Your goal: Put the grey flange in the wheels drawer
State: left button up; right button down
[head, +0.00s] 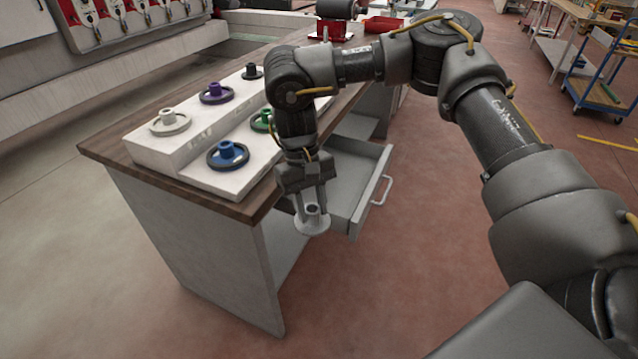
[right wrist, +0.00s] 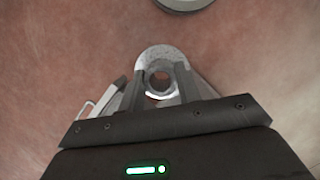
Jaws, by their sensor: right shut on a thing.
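My right gripper (head: 308,200) is shut on the grey flange (head: 312,222), which hangs below the fingers. It is in front of the bench's open side, near the open drawer (head: 356,218), slightly left of and nearer than its tray. In the right wrist view the flange (right wrist: 160,62) shows as a round grey ring with a central hole, between the fingertips. The drawer is pulled out from the bench, with a pale handle on its front; my arm and gripper hide part of its inside. I cannot read any label on it. My left gripper does not show.
A wooden-topped bench (head: 247,212) carries a white stepped stand (head: 195,147) with several flanged wheels in white, purple, blue, green and dark. A red bin (head: 383,24) sits at the far end. A blue cart (head: 600,90) stands far right. The floor right of the drawer is clear.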

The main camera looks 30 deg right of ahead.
aim_at(328, 193)
jog(key=z, duration=0.35)
jog(key=i, duration=1)
jog(key=z, duration=0.2)
